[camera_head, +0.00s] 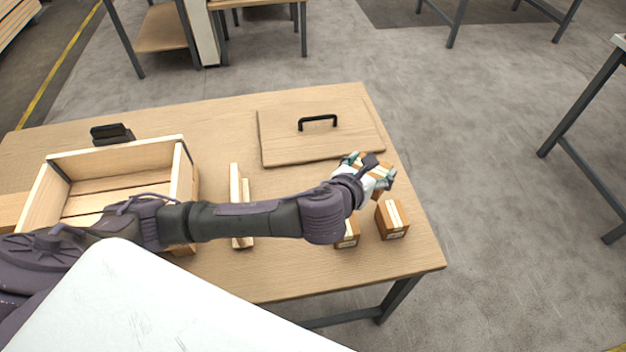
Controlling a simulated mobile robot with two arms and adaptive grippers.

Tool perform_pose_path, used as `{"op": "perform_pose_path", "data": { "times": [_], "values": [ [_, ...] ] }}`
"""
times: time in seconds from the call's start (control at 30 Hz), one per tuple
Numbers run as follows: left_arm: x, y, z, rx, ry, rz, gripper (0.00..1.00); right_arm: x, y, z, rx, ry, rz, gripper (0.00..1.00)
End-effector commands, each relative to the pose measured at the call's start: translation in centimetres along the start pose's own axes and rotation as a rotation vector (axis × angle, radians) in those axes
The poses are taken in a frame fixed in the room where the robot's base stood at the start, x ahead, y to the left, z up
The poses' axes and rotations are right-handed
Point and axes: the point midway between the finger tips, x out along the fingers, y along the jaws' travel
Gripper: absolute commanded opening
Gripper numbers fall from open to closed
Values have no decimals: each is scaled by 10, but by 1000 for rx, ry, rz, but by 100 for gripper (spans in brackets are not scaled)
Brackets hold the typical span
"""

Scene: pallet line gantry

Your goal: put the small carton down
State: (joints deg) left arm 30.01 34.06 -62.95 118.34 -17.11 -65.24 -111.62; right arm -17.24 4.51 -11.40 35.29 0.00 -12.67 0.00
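My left gripper (371,172) reaches in from the left and is over the right part of the table. Its fingers are around a small brown carton (383,171), which is partly hidden by the hand. A second small carton (392,220) with a pale tape strip stands on the table near its right edge, just below the gripper in the picture. A third carton (348,236) stands to its left, partly covered by my wrist. Whether the held carton touches the table cannot be made out. My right gripper is not in view.
Bare tabletop lies in front of the cartons.

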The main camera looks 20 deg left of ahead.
Motion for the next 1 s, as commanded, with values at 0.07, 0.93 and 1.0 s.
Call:
{"op": "perform_pose_path", "data": {
  "times": [0.07,0.93,1.0],
  "values": [
    [17,-8,-16,16,-9,-11,29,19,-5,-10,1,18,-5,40],
    [82,101,-77,27,-7,-21,29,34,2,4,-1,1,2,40],
    [85,101,-85,27,-6,-21,29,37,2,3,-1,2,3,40]
  ]
}}
